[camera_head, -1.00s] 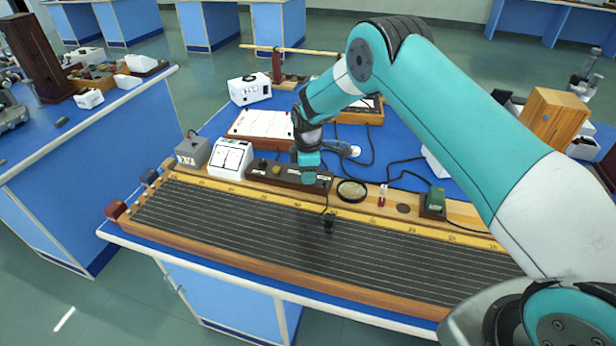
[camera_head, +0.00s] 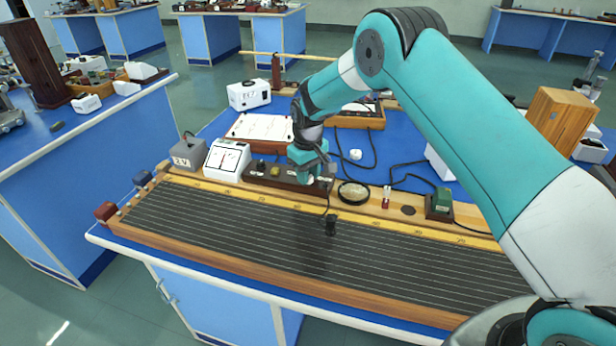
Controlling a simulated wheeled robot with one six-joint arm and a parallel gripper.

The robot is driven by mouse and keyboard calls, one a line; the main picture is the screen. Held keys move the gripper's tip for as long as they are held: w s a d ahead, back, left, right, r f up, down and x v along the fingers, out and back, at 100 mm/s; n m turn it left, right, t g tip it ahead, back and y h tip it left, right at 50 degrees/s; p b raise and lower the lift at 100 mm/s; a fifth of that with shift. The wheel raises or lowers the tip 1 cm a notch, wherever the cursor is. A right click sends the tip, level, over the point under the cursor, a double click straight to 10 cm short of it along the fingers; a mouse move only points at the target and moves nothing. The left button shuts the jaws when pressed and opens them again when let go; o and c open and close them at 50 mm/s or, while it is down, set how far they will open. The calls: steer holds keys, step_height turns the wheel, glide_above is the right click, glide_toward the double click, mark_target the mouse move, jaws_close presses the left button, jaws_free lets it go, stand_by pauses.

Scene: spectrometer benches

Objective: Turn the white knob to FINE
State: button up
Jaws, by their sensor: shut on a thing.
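A long dark brown control strip (camera_head: 255,171) lies along the back of the wire board. A dark knob (camera_head: 261,163) and a yellowish knob (camera_head: 276,170) show on its left part, with small pale labels too small to read. My gripper (camera_head: 303,180) is down at the right part of the strip, shut on what I take to be the white knob. The knob itself is hidden by the gripper, so its pointing direction cannot be seen.
A white meter (camera_head: 227,158) and a grey box (camera_head: 188,151) stand left of the strip. A round lens-like dish (camera_head: 353,193) and a green block (camera_head: 442,200) are to the right. A small white object (camera_head: 355,154) and black cables lie behind. The ruled board (camera_head: 240,221) fills the front.

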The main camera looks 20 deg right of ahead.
steer(key=m+b, duration=0.1)
steer(key=m, duration=0.4)
steer(key=shift+m, duration=0.3)
steer(key=m, duration=0.4)
steer(key=shift+m+b, duration=0.3)
steer(key=shift+b, duration=0.05)
steer(key=o, duration=0.9)
steer(key=shift+o, duration=0.2)
step_height(320, 180, up, 18)
steer(key=b, duration=0.2)
steer(key=shift+f, duration=0.25)
